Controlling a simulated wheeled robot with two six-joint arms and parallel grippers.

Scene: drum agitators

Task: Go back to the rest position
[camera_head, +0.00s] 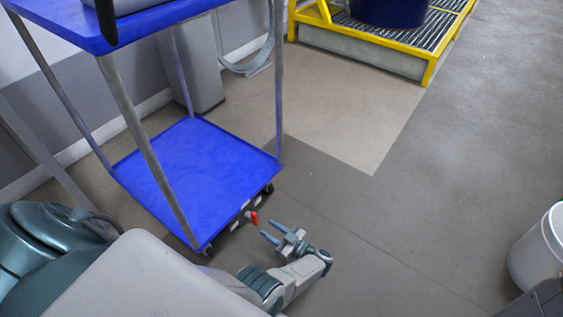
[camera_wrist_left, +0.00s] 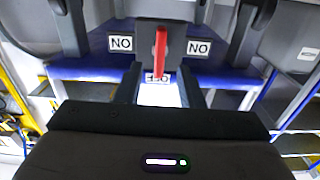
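My left gripper (camera_head: 266,228) is low beside the front edge of a blue cart, its two fingers apart and pointing at the cart. No object shows between the fingers. A small red lever (camera_head: 254,218) is just ahead of the fingertips; I cannot tell whether they touch. In the left wrist view the red lever (camera_wrist_left: 161,50) stands upright in the middle, in front of a grey part, with white "NO" labels (camera_wrist_left: 120,44) to either side. My right gripper is not in view.
The blue cart's lower shelf (camera_head: 190,175) is empty, and its metal legs rise to a blue top. A yellow-framed grated platform (camera_head: 430,72) with a dark blue drum (camera_head: 388,10) is at the back. A white bucket (camera_head: 540,255) stands at the right. The middle floor is clear.

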